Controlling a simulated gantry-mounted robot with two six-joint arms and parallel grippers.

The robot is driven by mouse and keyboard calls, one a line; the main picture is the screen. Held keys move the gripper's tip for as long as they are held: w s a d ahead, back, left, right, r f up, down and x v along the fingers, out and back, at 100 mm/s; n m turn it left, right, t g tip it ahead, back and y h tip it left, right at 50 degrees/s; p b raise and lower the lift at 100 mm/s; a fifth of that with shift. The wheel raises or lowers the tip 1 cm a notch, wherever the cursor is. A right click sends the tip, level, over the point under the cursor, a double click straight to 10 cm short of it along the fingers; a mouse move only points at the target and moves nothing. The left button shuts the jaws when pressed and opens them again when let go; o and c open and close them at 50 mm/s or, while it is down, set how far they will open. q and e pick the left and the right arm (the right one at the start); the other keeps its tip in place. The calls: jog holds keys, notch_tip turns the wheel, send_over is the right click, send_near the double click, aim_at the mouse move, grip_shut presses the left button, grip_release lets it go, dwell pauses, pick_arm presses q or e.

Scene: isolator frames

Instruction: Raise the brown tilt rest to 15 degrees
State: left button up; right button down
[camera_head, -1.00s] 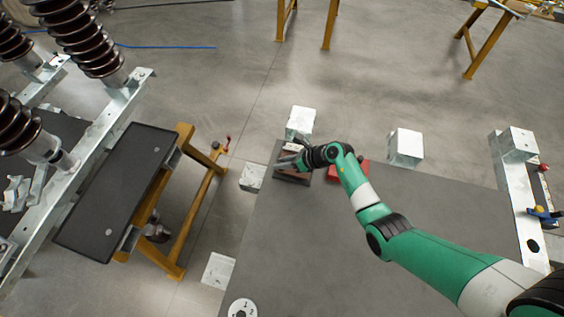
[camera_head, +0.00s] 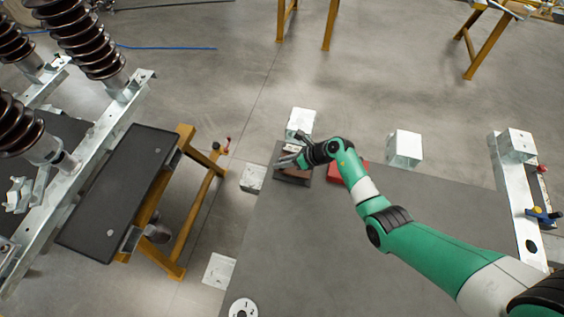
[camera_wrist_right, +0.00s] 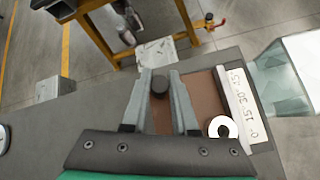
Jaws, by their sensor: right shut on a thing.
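The brown tilt rest (camera_head: 294,174) sits at the far left corner of the dark table, partly hidden by my right gripper (camera_head: 287,160). In the right wrist view its brown plate (camera_wrist_right: 207,98) lies beside and under the fingers. A pale scale strip (camera_wrist_right: 243,110) marked 0, 15, 30, 45 runs along its right side, with a white ring (camera_wrist_right: 222,127) near its lower end. My right gripper (camera_wrist_right: 159,80) is shut on a dark round knob (camera_wrist_right: 158,80) between its fingertips. The plate's angle is hard to tell. My left gripper is not in view.
A red block (camera_head: 334,172) lies right of the rest, partly behind my right arm. Pale blocks (camera_head: 405,147) stand around the table's far edge. A white numbered disc (camera_head: 242,308) lies at the near left. The table's (camera_head: 310,250) middle left is clear.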

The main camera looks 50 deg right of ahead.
jog(key=c, duration=0.7)
grip_release()
jog(key=shift+d+r, duration=0.1)
jog(key=shift+s+d+r+p, duration=0.1)
jog(key=shift+s+r+p, duration=0.15)
jog(key=shift+p, duration=0.05)
jog(key=p+v, duration=0.4)
jog(key=v, duration=0.6)
jog(key=shift+s+d+r, duration=0.15)
jog(key=shift+s+r, duration=0.05)
jog(key=shift+s, duration=0.1)
